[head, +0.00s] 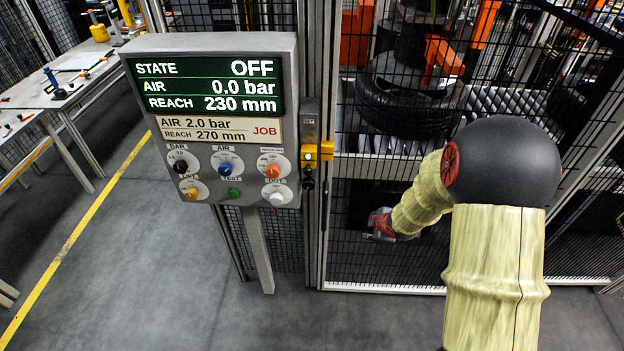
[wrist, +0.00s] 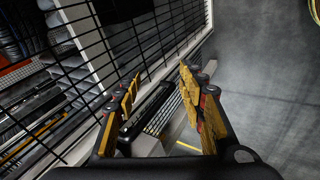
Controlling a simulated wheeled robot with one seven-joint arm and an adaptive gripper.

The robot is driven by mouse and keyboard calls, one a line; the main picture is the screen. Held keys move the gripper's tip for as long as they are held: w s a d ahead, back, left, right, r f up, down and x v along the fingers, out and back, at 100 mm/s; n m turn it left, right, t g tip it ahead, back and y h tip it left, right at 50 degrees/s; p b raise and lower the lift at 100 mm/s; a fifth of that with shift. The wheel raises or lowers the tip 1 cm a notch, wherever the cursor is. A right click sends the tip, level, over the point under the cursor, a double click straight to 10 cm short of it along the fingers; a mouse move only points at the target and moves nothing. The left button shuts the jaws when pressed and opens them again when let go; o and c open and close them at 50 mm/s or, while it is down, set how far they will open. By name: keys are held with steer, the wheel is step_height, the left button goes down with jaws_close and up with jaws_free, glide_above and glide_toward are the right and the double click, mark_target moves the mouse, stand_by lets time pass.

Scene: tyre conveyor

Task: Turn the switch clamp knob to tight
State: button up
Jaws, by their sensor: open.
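A grey control panel (head: 290,75) stands left of centre in the head view. It bears a black knob (head: 180,166), a blue knob (head: 225,169), an orange knob (head: 273,170), a yellow knob (head: 191,193), a green button (head: 234,193) and a white knob (head: 277,199). I can read no clamp label or tight mark on them. My gripper (head: 380,226) is right of the panel and lower, by the mesh fence, apart from the knobs. In the wrist view my gripper (wrist: 161,76) is open, with nothing between its yellow-padded fingers.
The panel's screen (head: 206,84) reads OFF, 0.0 bar, 230 mm; the job card (head: 207,131) reads 2.0 bar, 270 mm. A mesh fence (head: 385,262) stands before a tyre (head: 405,108). A yellow-black latch (head: 311,153) adjoins the panel. Grey floor before the panel is clear.

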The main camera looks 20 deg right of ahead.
steer(key=w+a+n+t+y, duration=0.3)
steer(key=w+a+n, duration=0.2)
steer(key=w+n, duration=0.1)
steer(key=n+t+y, duration=0.3)
steer(key=n+y, duration=0.2)
steer(key=n, duration=0.4)
glide_toward(313, 186)
steer(key=w+a, duration=0.2)
steer(key=shift+d+f+x, duration=0.1)
steer(key=shift+d+x, duration=0.05)
steer(key=shift+x, duration=1.15)
steer(key=shift+d+f+x, duration=0.1)
steer(key=shift+d+x, duration=0.05)
steer(key=shift+x, duration=1.2)
steer(key=shift+d+f+x, duration=0.1)
steer(key=shift+x, duration=1.2)
steer(key=shift+w, duration=0.15)
steer(key=shift+c, duration=0.8)
steer(key=c, duration=0.7)
steer(key=shift+f+b, duration=0.15)
steer(key=shift+b, duration=0.4)
